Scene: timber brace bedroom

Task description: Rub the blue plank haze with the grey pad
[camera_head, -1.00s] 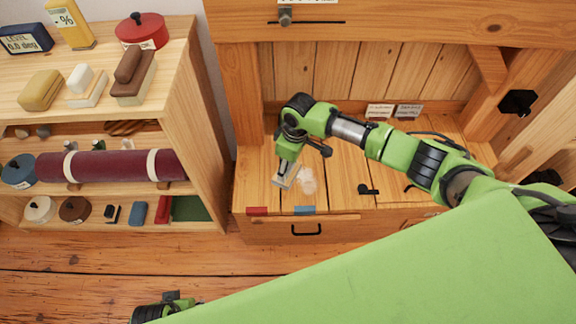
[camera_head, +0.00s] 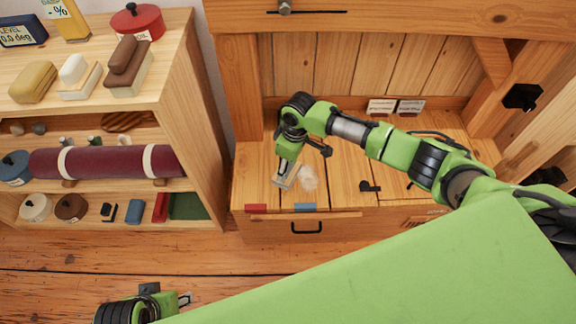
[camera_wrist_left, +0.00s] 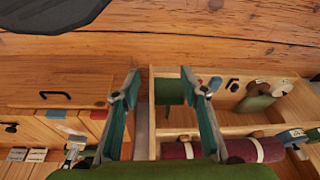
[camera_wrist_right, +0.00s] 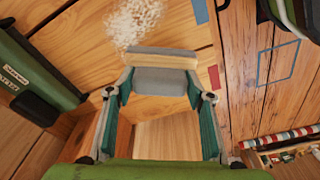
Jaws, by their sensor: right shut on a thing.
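The pale, whitish haze (camera_head: 308,178) is a speckled patch on the bench planks, in line with the blue marker (camera_head: 305,207); in the right wrist view the haze (camera_wrist_right: 135,22) lies just beyond the pad. My right gripper (camera_head: 285,178) is shut on the grey pad (camera_wrist_right: 160,80), which has a tan strip along its top. The pad is just left of the haze in the head view; I cannot tell whether it touches the planks. My left gripper (camera_wrist_left: 162,92) is open and empty, and shows low at the left in the head view (camera_head: 185,299).
A red marker (camera_head: 256,208) sits left of the blue one on the bench front, above a black drawer handle (camera_head: 306,227). A small black item (camera_head: 369,187) lies on the planks to the right. A shelf unit (camera_head: 190,100) with brushes, tins and a maroon roll (camera_head: 105,162) stands left.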

